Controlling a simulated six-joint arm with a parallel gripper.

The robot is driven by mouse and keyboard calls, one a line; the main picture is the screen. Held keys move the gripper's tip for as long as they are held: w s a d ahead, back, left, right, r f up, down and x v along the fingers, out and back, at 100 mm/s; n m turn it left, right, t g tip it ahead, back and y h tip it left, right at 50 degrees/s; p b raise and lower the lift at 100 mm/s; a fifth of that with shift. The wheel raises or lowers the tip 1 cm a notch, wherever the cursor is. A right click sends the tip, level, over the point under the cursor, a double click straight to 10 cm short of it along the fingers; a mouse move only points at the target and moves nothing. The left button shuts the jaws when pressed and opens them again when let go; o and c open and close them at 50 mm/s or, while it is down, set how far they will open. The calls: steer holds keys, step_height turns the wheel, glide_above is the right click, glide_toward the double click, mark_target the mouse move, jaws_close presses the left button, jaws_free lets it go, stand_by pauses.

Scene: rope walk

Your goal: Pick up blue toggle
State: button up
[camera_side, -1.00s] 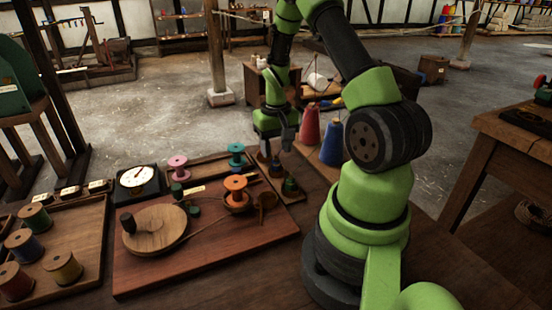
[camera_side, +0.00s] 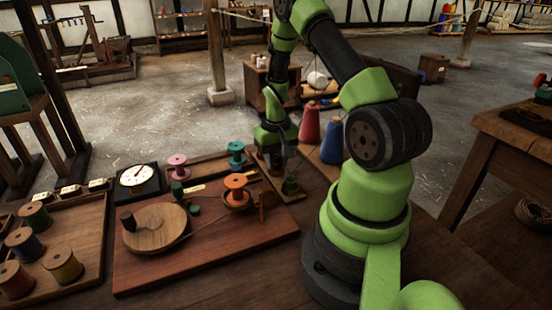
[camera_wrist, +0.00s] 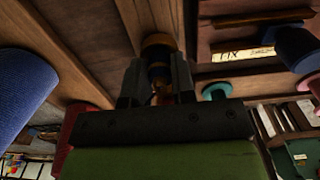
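My gripper (camera_wrist: 158,78) points down at the narrow wooden rack (camera_side: 291,190) at the back right of the board, as the side view shows. In the wrist view its two dark fingers stand on either side of a small upright piece with a brown top (camera_wrist: 157,42) and a dark blue band, likely the blue toggle (camera_wrist: 157,66). I cannot tell whether the fingers touch it. In the side view my gripper hides this piece. A dark green piece (camera_side: 291,186) stands on the rack just right of my gripper.
An orange spool (camera_side: 235,183), a teal spool (camera_side: 236,150) and a pink spool (camera_side: 178,162) stand left of my gripper. A red cone (camera_side: 309,125) and a blue cone (camera_side: 331,142) stand close behind on the right. A round wooden disc (camera_side: 157,228) lies on the board.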

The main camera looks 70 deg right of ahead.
steer(key=shift+r, duration=4.05)
